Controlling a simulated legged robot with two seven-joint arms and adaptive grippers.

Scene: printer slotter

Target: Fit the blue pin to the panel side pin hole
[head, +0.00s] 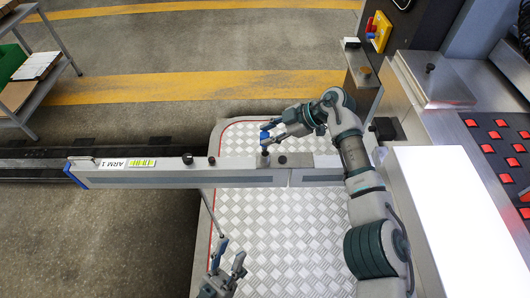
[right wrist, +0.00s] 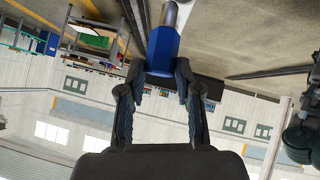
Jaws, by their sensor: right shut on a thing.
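The blue pin (head: 265,135) is in my right gripper (head: 272,130), which is shut on it above the far edge of the white bar marked ARM 1 (head: 220,171). In the right wrist view the pin (right wrist: 163,50) has a blue hex body between both fingers (right wrist: 162,75) and a bare metal end pointing away. In the head view, whether the pin touches the bar's fitting below it is unclear. My left gripper (head: 229,258) is open and empty, low over the tread plate. I cannot make out the panel side pin hole for certain.
A metal bracket (head: 360,68) with a round fitting stands at the upper right by a yellow switch box (head: 380,31). A console with red buttons (head: 492,136) is at the right. The tread plate (head: 270,235) below the bar is mostly bare.

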